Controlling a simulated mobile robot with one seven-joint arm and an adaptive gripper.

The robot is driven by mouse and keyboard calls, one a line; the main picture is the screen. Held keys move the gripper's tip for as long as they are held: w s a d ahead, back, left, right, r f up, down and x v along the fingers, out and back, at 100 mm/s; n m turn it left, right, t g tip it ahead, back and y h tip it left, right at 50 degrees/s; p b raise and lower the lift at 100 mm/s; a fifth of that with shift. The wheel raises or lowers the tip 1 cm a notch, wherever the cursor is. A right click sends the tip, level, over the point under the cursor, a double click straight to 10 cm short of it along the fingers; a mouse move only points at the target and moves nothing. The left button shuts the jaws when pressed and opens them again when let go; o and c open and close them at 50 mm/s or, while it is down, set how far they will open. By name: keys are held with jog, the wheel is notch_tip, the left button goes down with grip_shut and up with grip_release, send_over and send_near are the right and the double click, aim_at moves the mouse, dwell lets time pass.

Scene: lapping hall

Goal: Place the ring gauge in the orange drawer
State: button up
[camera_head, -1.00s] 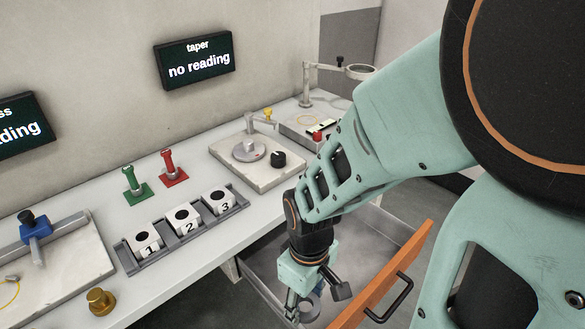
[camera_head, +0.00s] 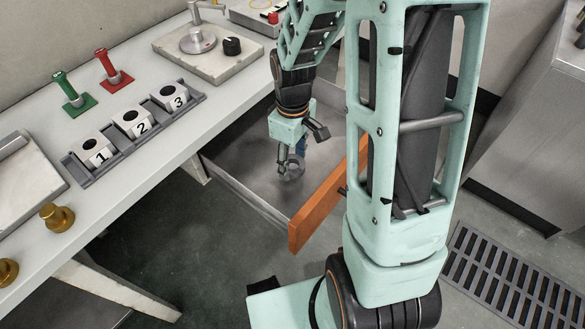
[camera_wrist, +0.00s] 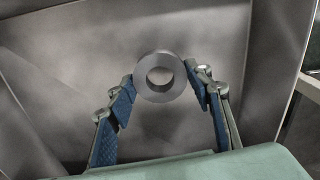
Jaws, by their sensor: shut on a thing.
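The ring gauge is a grey metal ring (camera_wrist: 160,77) with a round hole, held between the blue finger pads in the wrist view. In the head view the ring (camera_head: 291,168) shows small at the tips of my gripper (camera_head: 290,160). My gripper (camera_wrist: 165,85) is shut on it and points down inside the open drawer. The drawer has an orange front (camera_head: 318,212) and a bare grey metal floor (camera_wrist: 70,70). Whether the ring touches the drawer floor I cannot tell. My arm hides part of the drawer's right side.
The bench (camera_head: 150,165) on the left bears a rack (camera_head: 135,135) with numbered blocks, a green stand (camera_head: 75,98), a red stand (camera_head: 115,75) and brass knobs (camera_head: 57,217). A stone plate with a dial (camera_head: 205,48) stands behind. A floor grate (camera_head: 515,280) lies at right.

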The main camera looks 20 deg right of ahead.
jog(key=shift+w+f+b, duration=0.15)
jog(key=shift+f+b, duration=1)
jog(key=shift+f, duration=0.5)
jog(key=shift+f, duration=0.2)
jog(key=o, duration=1.3)
jog(key=shift+r, duration=0.1)
notch_tip(320, 180, up, 12)
jog(key=p, duration=0.3)
jog(key=shift+r+p, duration=0.1)
jog(key=shift+p, duration=0.3)
